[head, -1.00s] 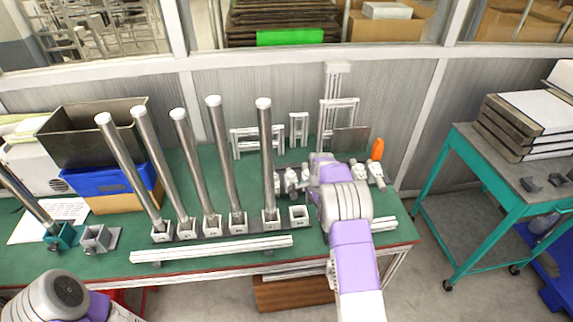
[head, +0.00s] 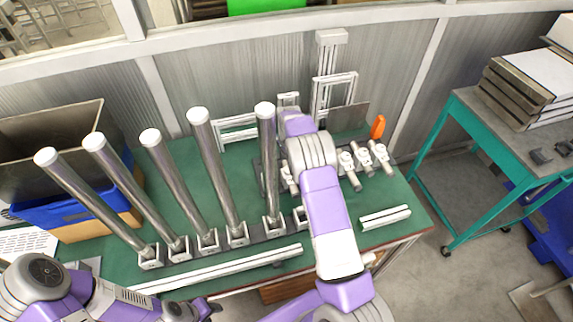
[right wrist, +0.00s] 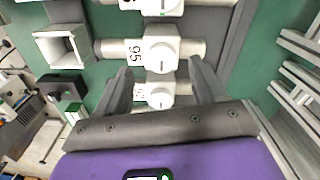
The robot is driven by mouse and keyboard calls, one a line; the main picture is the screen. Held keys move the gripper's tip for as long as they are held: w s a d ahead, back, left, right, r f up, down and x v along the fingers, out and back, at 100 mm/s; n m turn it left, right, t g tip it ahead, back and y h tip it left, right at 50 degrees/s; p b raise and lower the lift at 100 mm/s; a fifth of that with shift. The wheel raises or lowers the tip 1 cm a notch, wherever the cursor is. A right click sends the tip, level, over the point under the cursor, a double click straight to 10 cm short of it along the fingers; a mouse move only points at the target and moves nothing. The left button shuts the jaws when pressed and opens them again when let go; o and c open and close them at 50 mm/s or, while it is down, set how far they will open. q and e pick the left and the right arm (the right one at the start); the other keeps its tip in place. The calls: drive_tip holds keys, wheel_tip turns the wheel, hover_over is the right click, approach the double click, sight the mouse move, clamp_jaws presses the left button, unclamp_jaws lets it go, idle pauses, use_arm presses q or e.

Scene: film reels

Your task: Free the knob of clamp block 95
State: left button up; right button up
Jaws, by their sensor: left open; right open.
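Clamp block 95 (right wrist: 160,54) is a white block with a round knob and a "95" label, on a grey rod in the right wrist view. Another white clamp block (right wrist: 157,94), its label partly hidden, lies below it, between the fingertips of my right gripper (right wrist: 162,82). The right gripper's fingers are apart, one on each side, with block 95 just beyond their tips; I cannot tell whether they touch anything. In the head view my right arm hides this spot. My left gripper (head: 206,309) is open and empty at the bottom edge.
Tall steel posts (head: 217,170) stand in square sockets left of my right arm. An empty socket (right wrist: 62,47) shows in the right wrist view. More clamp blocks (head: 363,157) and an orange object (head: 378,127) lie right. White rails (head: 385,217) lie along the front.

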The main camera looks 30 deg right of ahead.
sight(288, 169)
drive_tip(key=shift+f, duration=1.9)
drive_tip(key=shift+w, duration=0.1)
drive_tip(key=c, duration=1.1)
drive_tip(key=shift+o, duration=0.2)
